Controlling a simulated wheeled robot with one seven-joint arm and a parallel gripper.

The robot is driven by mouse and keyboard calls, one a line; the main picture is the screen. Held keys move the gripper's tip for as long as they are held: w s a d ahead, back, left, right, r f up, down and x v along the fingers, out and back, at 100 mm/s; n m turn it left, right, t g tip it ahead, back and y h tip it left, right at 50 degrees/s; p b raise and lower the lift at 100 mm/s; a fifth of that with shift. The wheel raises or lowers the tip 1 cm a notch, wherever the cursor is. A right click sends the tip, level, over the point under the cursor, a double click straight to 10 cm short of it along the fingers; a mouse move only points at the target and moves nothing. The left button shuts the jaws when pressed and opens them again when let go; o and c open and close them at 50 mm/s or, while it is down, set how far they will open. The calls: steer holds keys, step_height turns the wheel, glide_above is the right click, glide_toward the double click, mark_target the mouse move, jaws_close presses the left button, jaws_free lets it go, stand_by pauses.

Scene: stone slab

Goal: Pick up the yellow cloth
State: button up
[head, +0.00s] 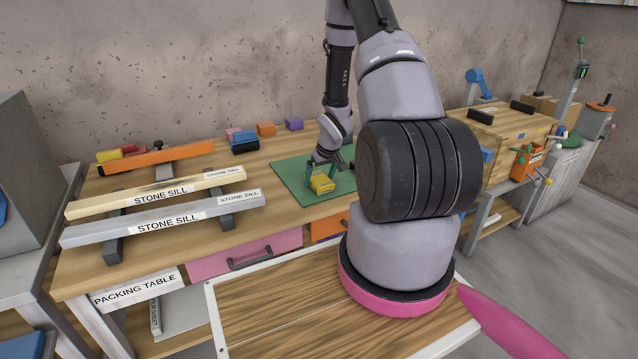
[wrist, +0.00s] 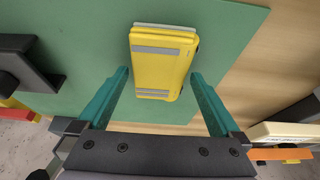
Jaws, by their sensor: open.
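The yellow cloth (wrist: 160,62) is a folded, roughly rectangular bundle with grey stripes. It lies on the green mat (wrist: 75,30). In the head view the cloth (head: 322,185) shows on the near part of the mat (head: 290,178), just below my gripper (head: 323,172). In the wrist view my gripper (wrist: 162,88) is open, with its two teal fingers on either side of the cloth's near end. A gap shows between each finger and the cloth. The height of the fingertips above the mat is hard to tell.
Two stone sills (head: 160,218) rest on dark supports at the left of the packing table (head: 295,222). An orange bar (head: 155,158) lies behind them. Several small coloured blocks (head: 265,130) stand at the back. A dark bracket (wrist: 25,62) stands left of the cloth.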

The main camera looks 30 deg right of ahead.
mark_target(320, 179)
steer(key=shift+f, duration=0.1)
steer(key=shift+c, duration=0.3)
steer(key=c, duration=1.3)
steer(key=shift+o, duration=0.2)
step_height(320, 179, up, 10)
